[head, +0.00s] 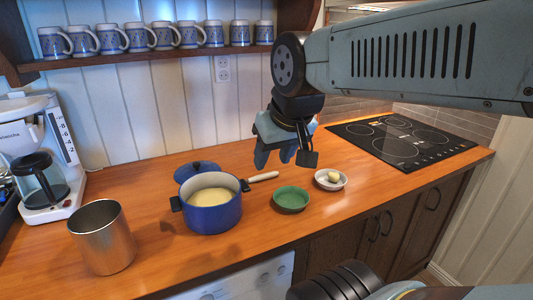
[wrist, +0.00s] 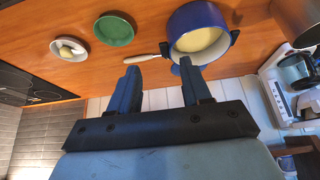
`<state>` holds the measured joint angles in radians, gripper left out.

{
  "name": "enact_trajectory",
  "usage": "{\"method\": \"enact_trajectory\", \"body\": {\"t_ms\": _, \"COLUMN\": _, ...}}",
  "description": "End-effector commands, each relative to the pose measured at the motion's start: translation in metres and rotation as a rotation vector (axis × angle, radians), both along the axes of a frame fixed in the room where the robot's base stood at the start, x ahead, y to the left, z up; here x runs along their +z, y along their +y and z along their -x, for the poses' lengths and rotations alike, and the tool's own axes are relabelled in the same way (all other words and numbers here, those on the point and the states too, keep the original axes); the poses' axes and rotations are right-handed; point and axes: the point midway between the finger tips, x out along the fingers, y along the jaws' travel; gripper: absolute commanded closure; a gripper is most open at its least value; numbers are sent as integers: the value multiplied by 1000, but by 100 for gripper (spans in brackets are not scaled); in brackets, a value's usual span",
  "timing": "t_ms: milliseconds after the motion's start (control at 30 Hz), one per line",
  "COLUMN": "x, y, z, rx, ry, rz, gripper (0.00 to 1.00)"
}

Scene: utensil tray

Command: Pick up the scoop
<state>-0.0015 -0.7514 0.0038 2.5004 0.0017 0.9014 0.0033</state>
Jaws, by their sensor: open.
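What seems to be the scoop shows as a pale handle (head: 263,177) on the wooden counter, just right of the blue pot (head: 212,215). Its other end is hidden by the pot's side handle, so I cannot make out the bowl. In the wrist view the pale handle (wrist: 141,58) lies left of the pot (wrist: 197,32), pointing toward it. My gripper (head: 273,158) is open and empty, above the counter near the handle and apart from it. In the wrist view my gripper's fingers (wrist: 162,72) are spread, with the handle beyond them.
The pot holds something pale yellow; a blue lid (head: 196,169) is behind it. A green bowl (head: 291,199) and a white dish (head: 331,180) with a yellowish piece stand right. A metal cup (head: 103,238) and coffee maker (head: 45,160) are left. A cooktop (head: 400,140) lies at right.

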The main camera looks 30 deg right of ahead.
Motion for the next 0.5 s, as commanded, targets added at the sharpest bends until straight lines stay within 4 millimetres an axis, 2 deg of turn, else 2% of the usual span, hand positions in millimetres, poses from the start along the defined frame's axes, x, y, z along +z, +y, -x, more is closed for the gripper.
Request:
{"method": "enact_trajectory", "body": {"t_ms": 133, "x": 0, "y": -1, "z": 0, "rx": 0, "ry": 0, "rz": 0, "gripper": 52}}
{"method": "enact_trajectory", "body": {"t_ms": 200, "x": 0, "y": -1, "z": -1, "rx": 1, "ry": 1, "rz": 2, "gripper": 47}}
{"method": "enact_trajectory", "body": {"t_ms": 267, "x": 1, "y": -2, "z": -3, "rx": 10, "ry": 5, "rz": 11, "gripper": 47}}
{"method": "enact_trajectory", "body": {"t_ms": 367, "x": 1, "y": -4, "z": -12, "rx": 49, "ry": 27, "rz": 48, "gripper": 47}}
{"method": "enact_trajectory", "body": {"t_ms": 500, "x": 2, "y": -9, "z": -36, "rx": 161, "ry": 86, "rz": 145, "gripper": 47}}
